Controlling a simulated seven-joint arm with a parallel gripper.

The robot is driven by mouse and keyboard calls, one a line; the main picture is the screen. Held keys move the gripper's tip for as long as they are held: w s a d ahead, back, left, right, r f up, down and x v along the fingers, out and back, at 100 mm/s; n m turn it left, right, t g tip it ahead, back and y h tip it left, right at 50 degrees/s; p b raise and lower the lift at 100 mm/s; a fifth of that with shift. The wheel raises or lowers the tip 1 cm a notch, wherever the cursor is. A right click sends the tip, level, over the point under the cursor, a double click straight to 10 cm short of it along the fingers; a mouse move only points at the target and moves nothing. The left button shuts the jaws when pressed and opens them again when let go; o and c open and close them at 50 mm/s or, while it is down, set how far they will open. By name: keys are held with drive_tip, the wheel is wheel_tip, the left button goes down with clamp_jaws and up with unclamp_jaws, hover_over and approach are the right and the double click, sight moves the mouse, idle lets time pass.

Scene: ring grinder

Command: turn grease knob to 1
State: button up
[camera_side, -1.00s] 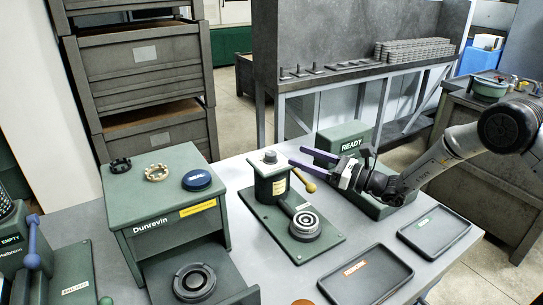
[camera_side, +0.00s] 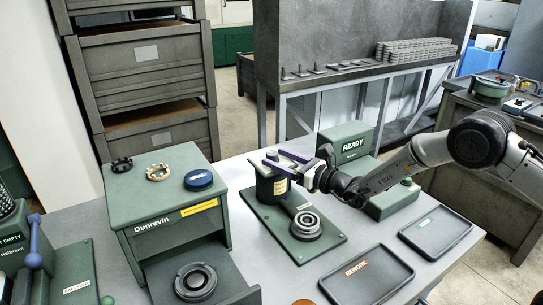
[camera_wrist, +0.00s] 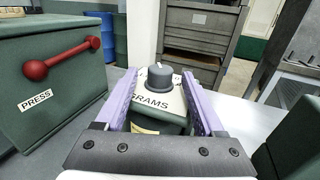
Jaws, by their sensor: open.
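The grease knob (camera_wrist: 160,77) is a dark round knob with a pale mark, on top of a green post (camera_wrist: 172,110) labelled "GRAMS". In the side view the post (camera_side: 266,187) stands on a green base plate (camera_side: 322,250), and its top is largely covered by my gripper (camera_side: 276,160). My gripper (camera_wrist: 157,76) also shows in the wrist view, its two purple fingers open and empty, one on each side of the knob. I cannot tell whether they touch it. The knob's number scale is not readable.
A ringed round fixture (camera_side: 306,225) sits on the same plate. The green "Dunrevin" cabinet (camera_side: 165,200) stands left, the "READY" box (camera_side: 345,140) behind right. A "REWORK" tray (camera_side: 367,283) and another tray (camera_side: 435,231) lie in front. A red-handled "PRESS" box (camera_wrist: 50,75) shows left.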

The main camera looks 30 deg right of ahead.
drive_tip(key=shift+x, duration=1.45)
clamp_jaws()
